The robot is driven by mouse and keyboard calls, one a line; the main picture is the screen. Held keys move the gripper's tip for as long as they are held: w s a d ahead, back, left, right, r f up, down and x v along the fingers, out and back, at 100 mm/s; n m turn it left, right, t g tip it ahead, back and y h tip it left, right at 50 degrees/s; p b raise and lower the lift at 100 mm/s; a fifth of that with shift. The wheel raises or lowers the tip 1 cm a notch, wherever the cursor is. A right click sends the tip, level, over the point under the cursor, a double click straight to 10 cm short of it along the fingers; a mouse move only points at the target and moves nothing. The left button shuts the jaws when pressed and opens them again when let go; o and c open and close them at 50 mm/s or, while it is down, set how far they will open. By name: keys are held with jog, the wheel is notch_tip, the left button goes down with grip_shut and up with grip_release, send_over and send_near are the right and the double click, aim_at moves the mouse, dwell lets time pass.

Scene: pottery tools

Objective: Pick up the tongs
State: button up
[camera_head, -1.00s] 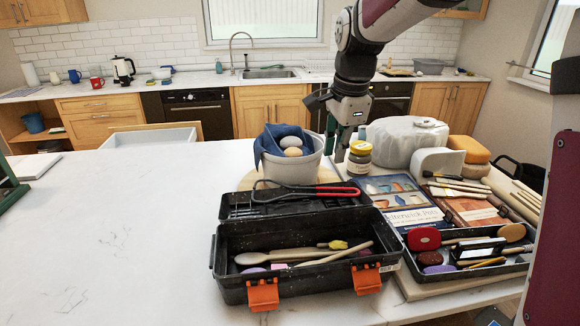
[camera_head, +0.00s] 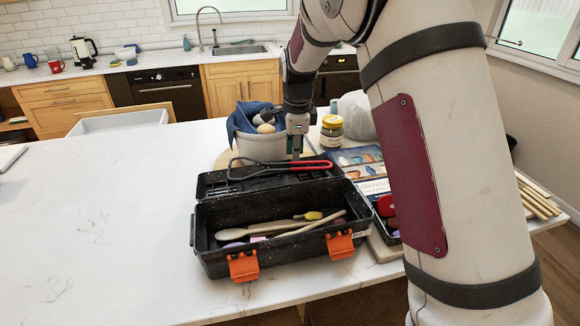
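The tongs (camera_head: 308,168), with a red-edged handle end at the right and a dark looped end at the left, lie across the open lid of a black toolbox (camera_head: 205,245). My gripper (camera_head: 295,153) points down just behind and above the red part of the tongs. Its fingers look narrow and partly edge-on, so how far they are apart is unclear. Whether they touch the tongs cannot be told.
The toolbox holds a wooden spoon (camera_head: 232,233) and other tools. Behind stand a grey pot (camera_head: 262,147) with a blue cloth and a jar (camera_head: 331,135). Books (camera_head: 362,165) lie to the right. My arm hides much of the right side.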

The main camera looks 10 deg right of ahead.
aim_at(294, 170)
jog(key=shift+w+f+p, duration=0.2)
jog(key=shift+f, duration=0.65)
jog(key=shift+w+f+p, duration=0.15)
jog(key=shift+f, duration=0.75)
jog(key=shift+w+f+p, duration=0.2)
jog(key=shift+f, duration=0.65)
grip_shut()
